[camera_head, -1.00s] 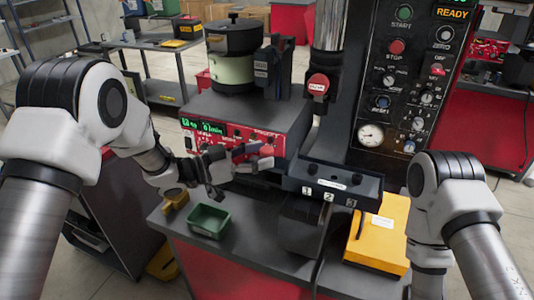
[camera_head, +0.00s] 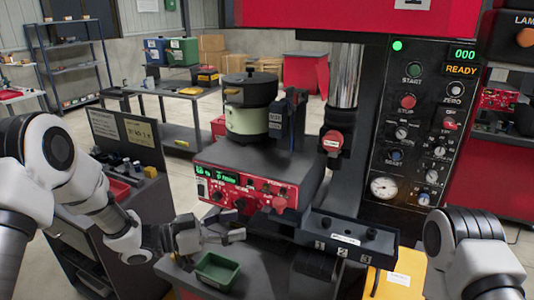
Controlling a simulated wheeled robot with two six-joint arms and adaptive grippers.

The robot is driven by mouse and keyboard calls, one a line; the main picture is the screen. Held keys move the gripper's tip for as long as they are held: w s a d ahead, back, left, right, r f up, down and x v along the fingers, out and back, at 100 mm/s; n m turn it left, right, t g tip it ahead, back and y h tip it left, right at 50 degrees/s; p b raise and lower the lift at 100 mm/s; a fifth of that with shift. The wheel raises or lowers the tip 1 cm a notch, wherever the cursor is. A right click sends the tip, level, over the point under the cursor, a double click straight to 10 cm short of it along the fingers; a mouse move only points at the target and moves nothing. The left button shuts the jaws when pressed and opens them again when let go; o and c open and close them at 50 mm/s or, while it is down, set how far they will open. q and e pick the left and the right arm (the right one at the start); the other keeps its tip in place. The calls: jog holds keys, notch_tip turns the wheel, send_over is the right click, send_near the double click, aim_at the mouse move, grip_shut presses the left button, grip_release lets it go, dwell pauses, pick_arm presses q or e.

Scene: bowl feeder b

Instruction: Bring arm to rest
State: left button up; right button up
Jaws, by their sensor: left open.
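My left arm (camera_head: 75,165) comes in from the left, and its gripper (camera_head: 238,236) points right with its fingers apart and nothing seen between them. The gripper hangs in front of the feeder's red control panel (camera_head: 245,192), lower than the panel's red knob (camera_head: 280,204) and apart from it in the picture. A small green tray (camera_head: 218,271) shows just below the gripper. My right arm (camera_head: 470,250) is at the lower right edge, and its gripper is out of the frame.
The bowl feeder (camera_head: 250,105) stands behind the panel. A dark block numbered 1, 2, 3 (camera_head: 345,240) is right of the gripper, with a yellow box (camera_head: 385,285) below it. A tall black control panel (camera_head: 415,130) stands at right. A dark cabinet (camera_head: 130,140) is at left.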

pick_arm(q)
jog(key=s+f+n+y, duration=0.4)
jog(key=s+f, duration=0.2)
jog(key=f, duration=0.7)
jog(key=s+f+n+y, duration=0.3)
jog(key=s+f+n, duration=0.25)
jog(key=f, duration=0.65)
jog(key=s+a+f+n+g+y, duration=0.1)
jog(key=s+a+f+g+y, duration=0.1)
jog(key=s, duration=0.5)
jog(key=s+a+f+n+g+y, duration=0.1)
jog(key=s+a+f+g+y, duration=0.2)
jog(key=s+a, duration=0.3)
jog(key=s+a+f+n+g+y, duration=0.1)
jog(key=s+a+f+g+y, duration=0.1)
jog(key=s, duration=0.7)
jog(key=shift+a+f+g+y, duration=0.3)
jog(key=shift+a+f+y, duration=0.3)
jog(key=shift+a+y, duration=0.6)
jog(key=shift+n, duration=0.25)
